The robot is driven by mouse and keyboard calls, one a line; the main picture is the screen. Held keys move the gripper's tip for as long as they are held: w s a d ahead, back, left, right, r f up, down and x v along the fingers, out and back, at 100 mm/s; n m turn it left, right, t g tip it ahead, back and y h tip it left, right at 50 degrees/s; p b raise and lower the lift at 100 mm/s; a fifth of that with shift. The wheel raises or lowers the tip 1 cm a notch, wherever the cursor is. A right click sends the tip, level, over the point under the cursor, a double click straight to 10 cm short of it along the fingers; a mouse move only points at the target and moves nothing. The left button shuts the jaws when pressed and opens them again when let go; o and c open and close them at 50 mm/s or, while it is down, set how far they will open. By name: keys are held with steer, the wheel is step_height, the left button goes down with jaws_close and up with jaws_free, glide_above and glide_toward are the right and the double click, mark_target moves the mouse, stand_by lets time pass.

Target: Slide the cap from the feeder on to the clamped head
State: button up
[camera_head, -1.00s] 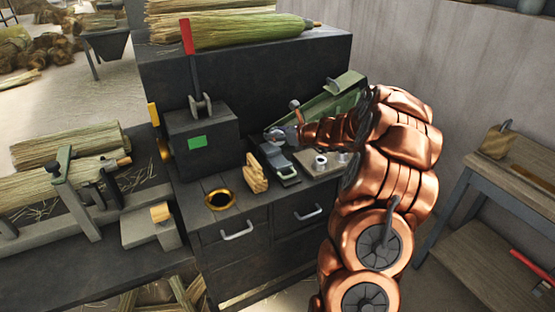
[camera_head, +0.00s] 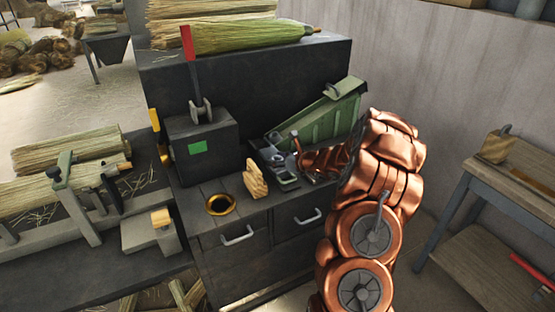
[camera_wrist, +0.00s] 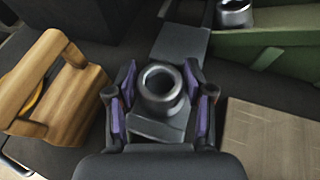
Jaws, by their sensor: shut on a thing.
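The feeder is a sloped green chute (camera_head: 325,118) on the dark cabinet, with its low end by my gripper (camera_wrist: 160,74). In the wrist view, my gripper's purple-padded fingers are shut on a grey metal cap (camera_wrist: 152,107), a short hollow tube with its round opening facing up. The cap stands over a dark grey block; I cannot tell whether it touches it. Another cap (camera_wrist: 234,14) sits in the feeder channel. In the head view, my copper arm partly hides the gripper (camera_head: 296,162). The clamped head (camera_head: 85,182) is a straw bundle in a green-topped clamp on the left bench.
A wooden block (camera_head: 256,179) stands left of my gripper, close to it. A brass ring (camera_head: 220,203) lies on the cabinet top. A dark box (camera_head: 204,148) with a red lever stands behind. A side table (camera_head: 515,185) is at right.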

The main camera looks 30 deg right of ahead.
steer(key=shift+f, duration=0.2)
steer(key=o, duration=0.8)
steer(key=shift+d+f+b+v, duration=0.15)
steer(key=shift+b+v, duration=0.15)
steer(key=shift+v, duration=1)
steer(key=shift+d+f+b+v, duration=0.15)
steer(key=shift+b+v, duration=0.2)
steer(key=shift+v, duration=0.9)
steer(key=shift+d+f+b+v, duration=0.15)
steer(key=shift+b+v, duration=0.15)
steer(key=shift+v, duration=1)
steer(key=shift+s, duration=0.1)
